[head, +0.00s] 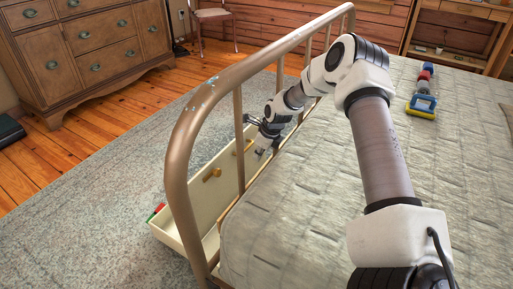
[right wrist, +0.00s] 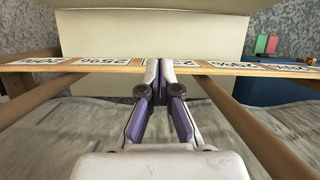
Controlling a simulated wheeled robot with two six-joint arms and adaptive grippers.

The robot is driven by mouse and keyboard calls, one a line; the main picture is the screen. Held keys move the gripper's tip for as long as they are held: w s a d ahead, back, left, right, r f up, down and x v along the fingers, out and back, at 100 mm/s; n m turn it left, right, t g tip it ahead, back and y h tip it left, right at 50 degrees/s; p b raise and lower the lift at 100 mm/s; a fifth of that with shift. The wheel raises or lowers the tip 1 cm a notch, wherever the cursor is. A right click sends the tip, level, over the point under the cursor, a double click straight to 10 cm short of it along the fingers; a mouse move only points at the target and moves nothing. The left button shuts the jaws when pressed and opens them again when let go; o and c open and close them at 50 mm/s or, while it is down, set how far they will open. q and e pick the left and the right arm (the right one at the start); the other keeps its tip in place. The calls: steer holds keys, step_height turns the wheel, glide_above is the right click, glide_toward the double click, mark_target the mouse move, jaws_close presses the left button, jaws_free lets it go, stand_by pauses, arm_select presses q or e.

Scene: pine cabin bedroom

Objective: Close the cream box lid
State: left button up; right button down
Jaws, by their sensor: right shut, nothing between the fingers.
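The cream box (head: 168,234) stands on the rug beyond the bed's footboard in the head view. A long cream panel with yellow pieces (head: 212,174) on it rises along it; I cannot tell whether this is the lid or a wall. My right gripper (head: 262,152) is down beside the box's far part, partly hidden by the footboard bars. In the right wrist view the gripper (right wrist: 159,70) is shut and empty, its tips at a wooden strip with printed labels (right wrist: 98,63). A broad cream panel (right wrist: 150,35) stands behind the strip. My left gripper is out of view.
The metal footboard (head: 180,165) stands between the bed (head: 300,200) and the box. Small red and green pieces (head: 155,211) show at the box's near left. Toys (head: 422,103) lie on the bed. A wooden dresser (head: 90,50) is at the back left. Rug is open left of the box.

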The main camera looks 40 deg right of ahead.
steer(key=w+d+r+n+t+h+b, duration=0.1)
steer(key=w+d+n+h+b, duration=0.15)
steer(key=n, duration=0.65)
steer(key=w+d+r+n+t+h+b, duration=0.1)
steer(key=w+n, duration=0.2)
steer(key=n, duration=0.6)
arm_select(q)
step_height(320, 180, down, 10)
steer(key=b, duration=0.6)
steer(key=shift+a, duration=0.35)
arm_select(e)
steer(key=x, duration=0.9)
steer(key=shift+w+f, duration=0.2)
steer(key=shift+f, duration=0.05)
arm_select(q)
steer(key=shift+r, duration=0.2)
arm_select(e)
steer(key=shift+a+r, duration=0.1)
steer(key=shift+a, duration=0.1)
